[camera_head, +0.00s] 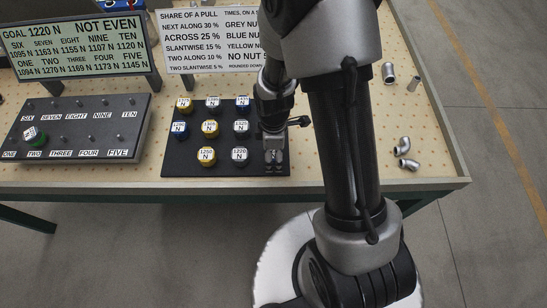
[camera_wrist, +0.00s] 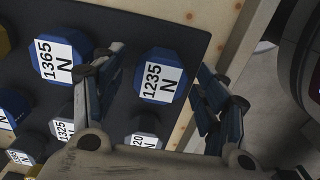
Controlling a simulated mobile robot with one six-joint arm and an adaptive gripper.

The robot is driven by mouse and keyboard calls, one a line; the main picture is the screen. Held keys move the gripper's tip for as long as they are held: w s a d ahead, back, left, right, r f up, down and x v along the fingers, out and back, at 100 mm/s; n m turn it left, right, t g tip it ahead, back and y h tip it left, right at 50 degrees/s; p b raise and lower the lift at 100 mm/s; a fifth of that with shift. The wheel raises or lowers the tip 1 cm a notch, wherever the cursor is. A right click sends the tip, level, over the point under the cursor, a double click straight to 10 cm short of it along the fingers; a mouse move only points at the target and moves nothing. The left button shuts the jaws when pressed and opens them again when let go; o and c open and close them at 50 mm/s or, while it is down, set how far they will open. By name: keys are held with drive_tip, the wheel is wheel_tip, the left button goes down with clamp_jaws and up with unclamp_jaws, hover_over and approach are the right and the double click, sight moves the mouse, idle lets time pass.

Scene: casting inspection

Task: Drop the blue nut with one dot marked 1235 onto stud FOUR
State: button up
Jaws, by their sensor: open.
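The blue nut marked 1235 N (camera_wrist: 152,62) stands on the dark mat (camera_wrist: 205,42) in the wrist view. My gripper (camera_wrist: 155,80) is open, one finger on each side of this nut; I cannot tell whether they touch it. No dot is readable on it. In the head view my gripper (camera_head: 273,157) is low over the right end of the mat (camera_head: 225,170) and hides what is under it. Stud FOUR (camera_head: 92,139) stands bare in the front row of the dark stud board (camera_head: 135,137) at the left.
Several yellow, blue and grey nuts stand on the mat, including blue 1365 (camera_wrist: 58,58) close by. Two signs (camera_head: 80,45) (camera_head: 206,45) stand behind. Metal pipe fittings (camera_head: 403,150) lie at the right.

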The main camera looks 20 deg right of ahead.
drive_tip(key=shift+f, duration=0.4)
drive_tip(key=shift+r, duration=0.1)
drive_tip(key=shift+c, duration=0.6)
drive_tip(key=c, duration=1.1)
drive_tip(key=shift+r, duration=0.1)
